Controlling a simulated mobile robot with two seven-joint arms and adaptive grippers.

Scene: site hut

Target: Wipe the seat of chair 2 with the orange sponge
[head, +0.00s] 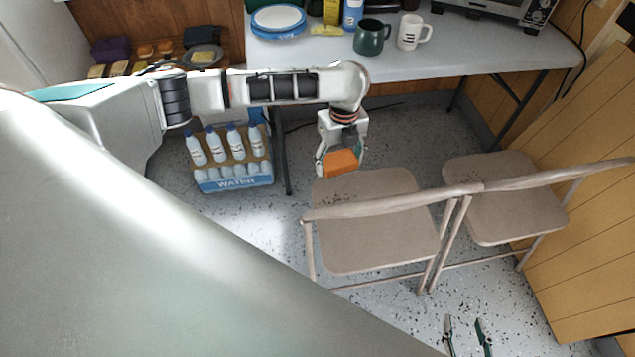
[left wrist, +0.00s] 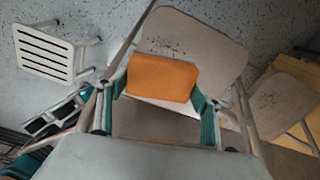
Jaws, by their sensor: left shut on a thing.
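My left gripper (head: 340,152) is shut on the orange sponge (head: 341,162). It holds the sponge near the back left edge of the nearer, left folding chair (head: 380,235); I cannot tell whether it touches the seat. The left wrist view shows the sponge (left wrist: 162,77) between teal fingers, with a beige seat (left wrist: 195,40) bearing dark specks beyond it. A second folding chair (head: 490,205) stands to the right, also with dark specks on its seat. No label shows which is chair 2. My right gripper (head: 466,338) is open and empty at the bottom edge.
A grey table (head: 480,52) with mugs, bottles and a toaster oven stands behind the chairs. A water crate (head: 235,182) sits on the floor at left. A wooden panel (head: 590,230) bounds the right. A white slatted stool (left wrist: 45,55) shows in the left wrist view.

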